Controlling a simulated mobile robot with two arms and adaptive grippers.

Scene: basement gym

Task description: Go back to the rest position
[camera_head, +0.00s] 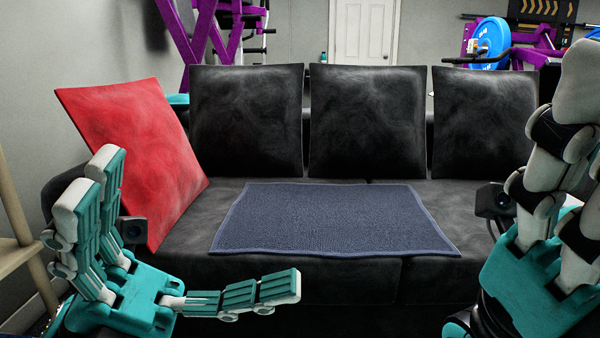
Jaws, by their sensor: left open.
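My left gripper (188,228) is at the lower left in front of the sofa. It is open and empty, with two fingers pointing up and the opposing finger stretched to the right. My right gripper (545,215) is at the right edge, with its fingers pointing up and partly cut off by the frame. I see nothing in it, but its full opening is hidden. A dark blue cloth (332,218) lies flat on the seat of the black sofa (345,280), apart from both grippers.
A red cushion (140,150) leans tilted at the sofa's left end. Black cushions (247,115) stand along the backrest. A wooden frame (15,220) is at the far left. Purple gym equipment (200,40) and a white door (364,30) are behind the sofa.

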